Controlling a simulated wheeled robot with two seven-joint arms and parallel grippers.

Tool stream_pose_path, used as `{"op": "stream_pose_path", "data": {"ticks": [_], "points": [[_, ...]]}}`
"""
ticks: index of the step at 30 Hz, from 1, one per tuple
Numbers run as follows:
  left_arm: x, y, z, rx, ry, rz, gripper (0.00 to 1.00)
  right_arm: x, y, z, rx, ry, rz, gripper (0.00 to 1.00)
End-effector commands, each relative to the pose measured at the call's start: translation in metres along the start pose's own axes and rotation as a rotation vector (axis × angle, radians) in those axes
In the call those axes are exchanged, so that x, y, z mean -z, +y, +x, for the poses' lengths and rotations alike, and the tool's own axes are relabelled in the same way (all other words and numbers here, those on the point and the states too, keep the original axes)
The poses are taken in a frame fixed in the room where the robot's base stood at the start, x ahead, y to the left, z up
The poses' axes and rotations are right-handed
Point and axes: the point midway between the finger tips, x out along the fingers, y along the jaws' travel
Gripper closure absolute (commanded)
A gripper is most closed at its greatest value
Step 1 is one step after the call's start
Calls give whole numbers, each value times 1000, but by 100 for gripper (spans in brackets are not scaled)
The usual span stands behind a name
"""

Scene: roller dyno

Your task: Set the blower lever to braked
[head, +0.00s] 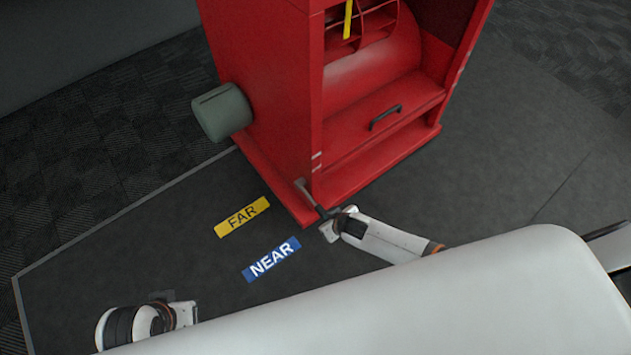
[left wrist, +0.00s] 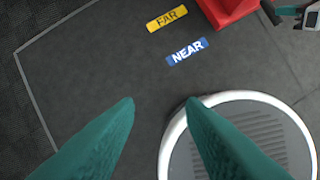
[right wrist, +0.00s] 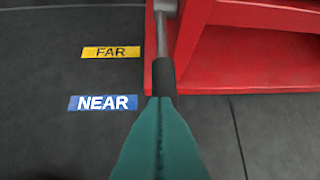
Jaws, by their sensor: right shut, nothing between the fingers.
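The blower lever has a grey metal shaft (right wrist: 161,36) and a black grip (right wrist: 163,76), low at the front left corner of the red blower housing (head: 262,90). My right gripper (right wrist: 160,101) is shut, its teal fingertips at the near end of the black grip, overlapping it in view; I cannot tell if they touch. In the head view the right gripper (head: 326,215) is beside the lever. The grip's end is roughly level with the blue NEAR label (right wrist: 102,102), nearer than the yellow FAR label (right wrist: 111,52). My left gripper (left wrist: 161,101) is open and empty above the floor.
A grey-green cylinder (head: 222,112) sticks out from the housing's left side. A drawer-like panel with a black handle (head: 385,117) is on its front. The dark floor left of the labels is clear.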

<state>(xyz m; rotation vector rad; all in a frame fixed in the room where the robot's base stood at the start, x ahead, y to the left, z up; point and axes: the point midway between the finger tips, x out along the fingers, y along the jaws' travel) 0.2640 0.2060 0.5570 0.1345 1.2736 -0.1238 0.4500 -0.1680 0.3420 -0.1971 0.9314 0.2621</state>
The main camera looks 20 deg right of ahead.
Motion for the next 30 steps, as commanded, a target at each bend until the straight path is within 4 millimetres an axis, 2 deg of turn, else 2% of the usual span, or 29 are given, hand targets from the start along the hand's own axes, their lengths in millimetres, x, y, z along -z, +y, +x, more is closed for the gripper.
{"op": "stream_pose_path", "data": {"ticks": [2,12,14,15,23,30], "points": [[-5,0,-9,-1,-13,0,64,4,-1,1,2,9,0,100],[-7,1,-8,-1,-16,0,64,5,-1,-1,3,13,1,100],[-4,0,5,1,-2,1,64,4,-2,-3,3,13,1,100],[-1,-1,20,2,1,1,64,2,-2,-4,3,13,1,100],[7,-3,70,6,28,5,64,-10,-4,-17,2,7,2,100],[25,-6,114,10,54,9,64,-20,-6,-28,2,2,0,100]]}}
